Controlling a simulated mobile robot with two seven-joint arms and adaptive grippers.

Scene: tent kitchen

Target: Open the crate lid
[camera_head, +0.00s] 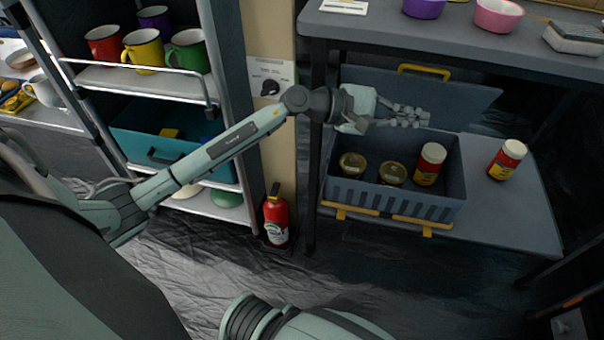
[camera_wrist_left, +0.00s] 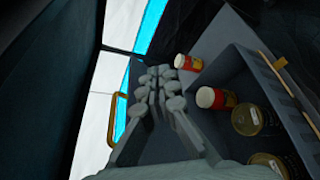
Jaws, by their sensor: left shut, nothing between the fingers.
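The blue-grey crate (camera_head: 385,204) sits on the lower shelf with its top uncovered. Its lid (camera_head: 462,102) stands raised behind it, tilted back, with a yellow handle (camera_head: 424,71) at its upper edge. Two jars (camera_head: 392,173) and a red bottle with a white cap (camera_head: 430,163) are inside. My left gripper (camera_head: 415,117) is shut and empty, in front of the lid and above the crate's rear edge. In the left wrist view its fingers (camera_wrist_left: 160,82) overlap the lid (camera_wrist_left: 130,142), handle (camera_wrist_left: 117,122) to the left; I cannot tell if they touch. My right gripper is out of view.
A second red bottle (camera_head: 507,159) stands on the shelf (camera_head: 508,215) right of the crate. The counter (camera_head: 460,36) overhangs above. A shelf rack with mugs (camera_head: 143,50) and a fire extinguisher (camera_head: 276,218) are to the left. Yellow latches (camera_head: 422,221) are at the crate's lower front.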

